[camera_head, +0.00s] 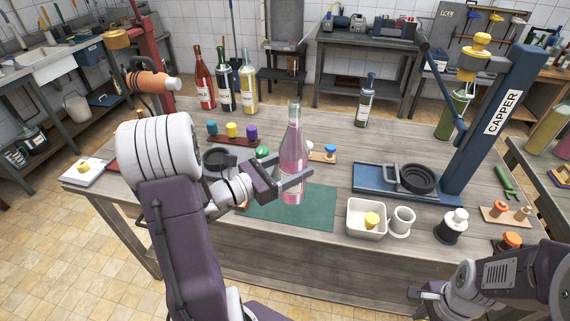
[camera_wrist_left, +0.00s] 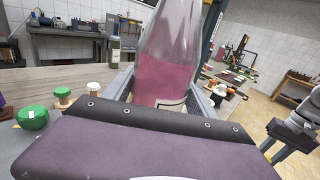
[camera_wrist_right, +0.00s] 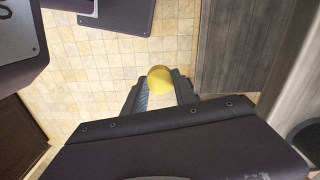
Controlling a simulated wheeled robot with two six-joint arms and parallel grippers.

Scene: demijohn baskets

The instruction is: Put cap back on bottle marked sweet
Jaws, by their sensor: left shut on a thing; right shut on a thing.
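A clear bottle of pink liquid (camera_head: 294,143) stands upright at the green mat, its mouth bare. My left gripper (camera_head: 300,182) is shut around its lower body; the left wrist view shows the bottle (camera_wrist_left: 170,70) between both fingers. The bottle's label is mostly hidden, so I cannot read it. My right gripper (camera_head: 424,294) is off the table's front edge at lower right. In the right wrist view it is shut on a round yellow cap (camera_wrist_right: 160,79) at its fingertips, above the tiled floor. That cap does not show clearly in the head view.
The green mat (camera_head: 318,215) lies at the table's front. A white bin (camera_head: 367,231) holds a yellow piece. The blue capper (camera_head: 500,120) stands at right. Three labelled bottles (camera_head: 226,85) stand at back left. A rack of coloured caps (camera_head: 232,137) and a green cap (camera_wrist_left: 30,118) are nearby.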

